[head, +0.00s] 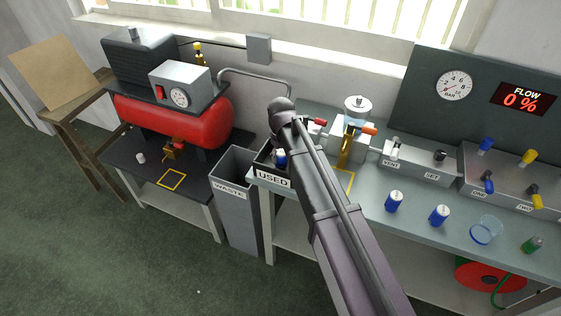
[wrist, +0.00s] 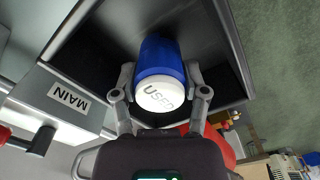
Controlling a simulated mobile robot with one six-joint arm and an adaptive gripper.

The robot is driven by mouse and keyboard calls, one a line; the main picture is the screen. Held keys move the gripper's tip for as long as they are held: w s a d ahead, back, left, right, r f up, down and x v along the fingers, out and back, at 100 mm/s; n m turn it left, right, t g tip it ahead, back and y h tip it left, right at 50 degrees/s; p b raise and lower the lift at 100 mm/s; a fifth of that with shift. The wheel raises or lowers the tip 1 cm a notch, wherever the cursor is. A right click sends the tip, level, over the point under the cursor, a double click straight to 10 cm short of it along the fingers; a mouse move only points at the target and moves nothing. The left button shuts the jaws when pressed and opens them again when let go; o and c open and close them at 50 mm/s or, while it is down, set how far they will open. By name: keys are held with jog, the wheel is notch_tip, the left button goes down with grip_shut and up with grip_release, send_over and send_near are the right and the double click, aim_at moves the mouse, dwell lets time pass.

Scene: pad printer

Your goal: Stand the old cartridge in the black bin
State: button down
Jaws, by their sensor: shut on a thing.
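The old cartridge is a blue cylinder with a white end marked "USED" (wrist: 157,92). My gripper (wrist: 160,76) is shut on it, one finger on each side. In the wrist view the cartridge lies within the outline of the black bin (wrist: 105,58). Whether it touches the bin's floor cannot be told. In the head view the black bin (head: 264,160), labelled "USED", sits at the left end of the bench.
A grey waste bin (head: 233,198) stands on the floor left of the bench. Two blue-and-white cartridges (head: 394,201) (head: 439,215) and a clear blue-rimmed bowl (head: 486,230) stand on the bench at right. A filter unit with yellow parts (head: 347,150) stands just right of my arm.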

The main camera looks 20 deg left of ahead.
aim_at(281, 153)
jog(key=shift+f+b, duration=0.3)
jog(key=shift+f, duration=0.3)
jog(key=shift+f, duration=0.1)
jog(key=shift+c, duration=0.6)
grip_release()
jog(key=shift+r, duration=0.2)
notch_tip(281, 153, up, 12)
jog(key=p, duration=1.2)
jog(key=shift+d, duration=0.1)
dwell(0.4)
